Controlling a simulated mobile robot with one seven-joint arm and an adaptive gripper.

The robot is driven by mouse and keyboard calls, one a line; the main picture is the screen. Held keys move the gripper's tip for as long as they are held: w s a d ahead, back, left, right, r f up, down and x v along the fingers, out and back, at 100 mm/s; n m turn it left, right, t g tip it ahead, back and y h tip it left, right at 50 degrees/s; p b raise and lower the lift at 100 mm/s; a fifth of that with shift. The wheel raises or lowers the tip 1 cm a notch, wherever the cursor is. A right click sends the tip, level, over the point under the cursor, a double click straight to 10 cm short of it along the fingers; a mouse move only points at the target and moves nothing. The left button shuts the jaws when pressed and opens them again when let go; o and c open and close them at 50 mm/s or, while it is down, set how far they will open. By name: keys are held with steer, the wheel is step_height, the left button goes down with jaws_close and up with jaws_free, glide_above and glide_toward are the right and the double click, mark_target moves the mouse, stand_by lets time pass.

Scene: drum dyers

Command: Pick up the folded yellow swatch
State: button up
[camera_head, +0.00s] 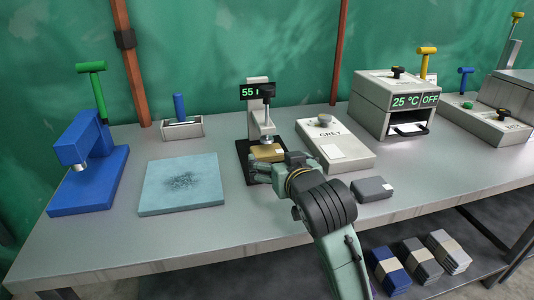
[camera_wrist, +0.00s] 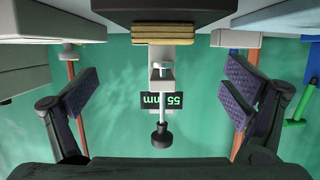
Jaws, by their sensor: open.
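The folded yellow swatch (camera_head: 266,152) lies on the black base of a thickness gauge (camera_head: 258,121), under its plunger, near the middle of the bench. In the wrist view, which is upside down, the swatch (camera_wrist: 165,34) shows its layered edge at the top centre. My gripper (camera_head: 262,169) is just in front of the swatch, at the front of the gauge base. In the wrist view my gripper (camera_wrist: 160,95) has its two fingers spread wide with nothing between them. The swatch lies beyond the fingers, and contact is not visible. The display reads 55.
The bench (camera_head: 130,234) carries a blue press (camera_head: 88,165), a pale blue slab (camera_head: 182,183), a grey-labelled box (camera_head: 335,148), a dark grey block (camera_head: 371,189) and an oven (camera_head: 394,102) reading 25 °C OFF. Swatch bundles (camera_head: 420,261) lie on the lower shelf.

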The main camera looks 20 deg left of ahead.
mark_target(267, 150)
steer(key=p+x, duration=0.2)
steer(key=x, duration=0.8)
steer(key=shift+s+a+f, duration=0.1)
steer(key=shift+s+a, duration=0.05)
steer(key=shift+s, duration=0.05)
steer(key=shift+c, duration=0.6)
steer(key=c, duration=1.1)
